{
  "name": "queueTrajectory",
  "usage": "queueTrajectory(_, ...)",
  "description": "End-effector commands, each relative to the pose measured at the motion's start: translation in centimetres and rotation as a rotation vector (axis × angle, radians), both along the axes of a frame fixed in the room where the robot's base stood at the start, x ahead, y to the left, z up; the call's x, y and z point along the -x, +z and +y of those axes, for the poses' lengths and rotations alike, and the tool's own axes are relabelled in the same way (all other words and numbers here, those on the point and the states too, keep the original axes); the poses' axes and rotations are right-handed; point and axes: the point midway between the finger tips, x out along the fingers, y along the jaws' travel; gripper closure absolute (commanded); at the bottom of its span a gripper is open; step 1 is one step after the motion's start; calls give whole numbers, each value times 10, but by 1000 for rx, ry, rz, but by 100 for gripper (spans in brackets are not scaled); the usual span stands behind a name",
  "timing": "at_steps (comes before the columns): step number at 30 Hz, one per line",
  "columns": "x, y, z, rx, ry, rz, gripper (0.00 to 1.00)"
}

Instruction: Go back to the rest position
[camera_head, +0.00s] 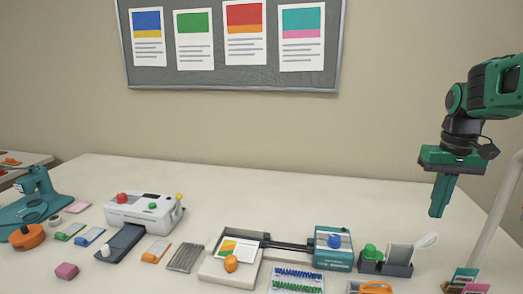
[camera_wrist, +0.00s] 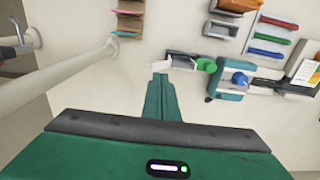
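My gripper (camera_head: 437,212) is raised at the right of the head view, above the right part of the white table (camera_head: 400,195). Its green fingers point down and are together, with nothing seen between them. In the wrist view the fingers (camera_wrist: 160,82) also meet at the tip, over bare table. The gripper touches nothing in either view.
Below the gripper stand a dark holder (camera_head: 385,267) with a green-topped item and a teal device (camera_head: 332,250) with a blue knob. A white laminator-like machine (camera_head: 145,210) stands left. A pale post (camera_head: 497,215) rises close on the right. The table's back is clear.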

Motion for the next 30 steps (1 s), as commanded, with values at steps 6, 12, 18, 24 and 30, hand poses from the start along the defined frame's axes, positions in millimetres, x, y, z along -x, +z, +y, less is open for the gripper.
queueTrajectory(6,2,0,0,0,-3,0,100)
queueTrajectory(12,43,-9,-1,0,-65,-2,100)
queueTrajectory(18,118,-33,1,-3,-179,-1,100)
queueTrajectory(24,188,-64,9,-6,-281,1,100)
queueTrajectory(30,229,-88,14,-9,-342,4,100)
